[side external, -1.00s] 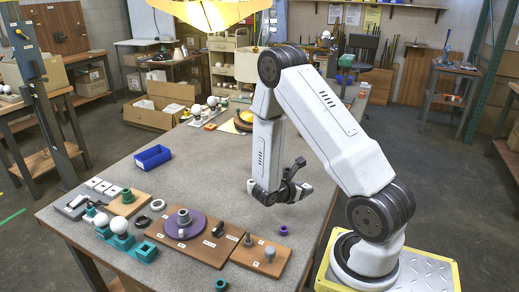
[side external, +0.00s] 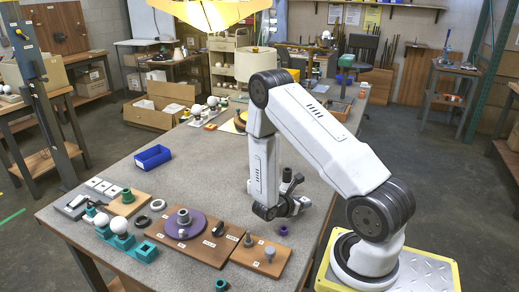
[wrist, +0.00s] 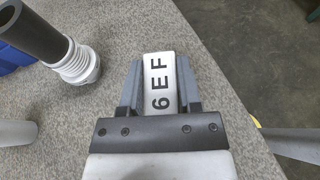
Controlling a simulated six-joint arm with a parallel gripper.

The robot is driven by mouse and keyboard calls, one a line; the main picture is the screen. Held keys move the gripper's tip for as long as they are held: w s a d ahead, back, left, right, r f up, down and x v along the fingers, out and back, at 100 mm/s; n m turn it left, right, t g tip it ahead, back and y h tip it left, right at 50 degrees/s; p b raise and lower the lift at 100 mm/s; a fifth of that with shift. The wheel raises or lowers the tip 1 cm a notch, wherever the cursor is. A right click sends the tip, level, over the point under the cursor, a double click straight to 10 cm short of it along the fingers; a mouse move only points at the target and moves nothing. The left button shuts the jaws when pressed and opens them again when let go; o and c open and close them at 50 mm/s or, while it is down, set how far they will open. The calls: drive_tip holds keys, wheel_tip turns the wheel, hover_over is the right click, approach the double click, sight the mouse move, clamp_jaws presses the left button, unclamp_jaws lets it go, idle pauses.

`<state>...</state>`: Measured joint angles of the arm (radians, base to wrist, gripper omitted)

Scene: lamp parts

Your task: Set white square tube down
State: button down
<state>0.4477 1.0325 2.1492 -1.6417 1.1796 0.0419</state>
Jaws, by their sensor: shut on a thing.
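My gripper (wrist: 160,75) is shut on the white square tube (wrist: 160,82), with one grey finger on each long side. The tube's upper face carries dark characters and its far end sticks out slightly past the fingertips. Grey speckled tabletop (wrist: 112,25) shows around the tube, but I cannot tell whether the tube touches it. In the side external view my wrist is low over the table's right part, and the tube cannot be made out there.
The table edge is close on the right in the wrist view, with floor beyond. A small purple ring (side external: 283,230) stands near my wrist in the side external view. Wooden boards with parts (side external: 186,238) lie front left. A blue bin (side external: 153,157) stands farther back.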

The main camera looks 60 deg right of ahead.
drive_tip(key=shift+f, duration=1.2)
drive_tip(key=shift+f, duration=0.15)
drive_tip(key=shift+c, duration=1.4)
unclamp_jaws()
drive_tip(key=shift+a+r, duration=0.1)
drive_tip(key=shift+r, duration=0.15)
drive_tip(key=shift+v, duration=5.95)
